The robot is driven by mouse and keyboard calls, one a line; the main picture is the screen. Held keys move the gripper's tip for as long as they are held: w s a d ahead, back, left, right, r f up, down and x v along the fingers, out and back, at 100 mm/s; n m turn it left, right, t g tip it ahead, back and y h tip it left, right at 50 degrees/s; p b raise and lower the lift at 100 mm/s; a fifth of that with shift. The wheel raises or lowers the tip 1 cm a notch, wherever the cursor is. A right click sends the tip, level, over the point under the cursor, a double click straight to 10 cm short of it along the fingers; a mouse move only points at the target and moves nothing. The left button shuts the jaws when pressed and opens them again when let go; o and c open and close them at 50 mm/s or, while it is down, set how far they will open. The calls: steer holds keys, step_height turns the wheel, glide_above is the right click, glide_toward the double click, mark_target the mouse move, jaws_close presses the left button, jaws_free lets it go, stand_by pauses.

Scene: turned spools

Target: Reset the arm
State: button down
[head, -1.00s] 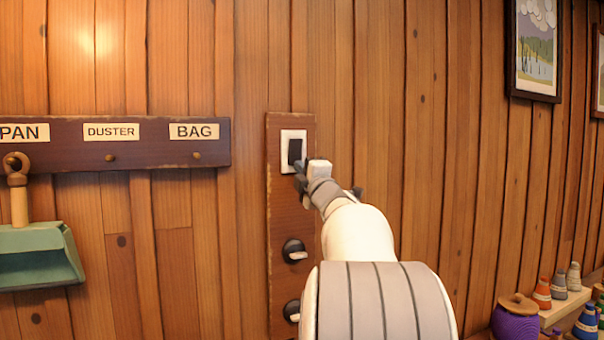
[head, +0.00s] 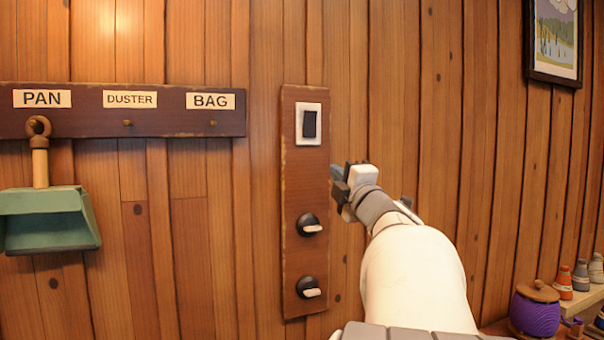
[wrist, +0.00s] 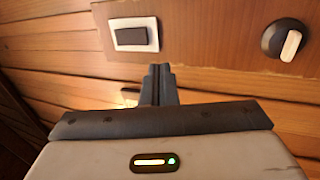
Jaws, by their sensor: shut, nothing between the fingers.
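My gripper (head: 341,182) is shut and empty, just right of the switch panel (head: 304,260) in the head view. In the wrist view its fingers (wrist: 159,84) are together and point toward the panel's edge. A black rocker switch (head: 309,123) on a white plate sits at the panel's top, above and left of the fingertips. It also shows in the wrist view (wrist: 131,35), apart from the fingers. My arm reaches in from the lower right.
Two black knobs with pale handles, an upper one (head: 308,224) and a lower one (head: 308,287), sit below the switch. A peg rail (head: 75,123) with a hanging green dustpan (head: 47,217) is at left. A purple pot (head: 535,308) and spools stand lower right. A framed picture (head: 556,40) hangs upper right.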

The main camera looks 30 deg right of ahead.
stand_by(0.4)
steer(key=s+a+f+m+g+h, duration=0.1)
steer(key=a+f+m+g, duration=0.5)
steer(key=f, duration=0.5)
steer(key=a+f+m+g, duration=0.3)
steer(key=a+f+m, duration=0.4)
steer(key=f, duration=0.4)
steer(key=s+a+f+m+g+y, duration=0.2)
steer(key=s+a+f+g+y, duration=0.3)
steer(key=s+a+f, duration=1.2)
steer(key=s+f+g, duration=0.1)
steer(key=g, duration=0.3)
steer(key=shift+a+m+g+y, duration=0.2)
steer(key=shift+m+g+y, duration=0.1)
steer(key=shift+m, duration=0.1)
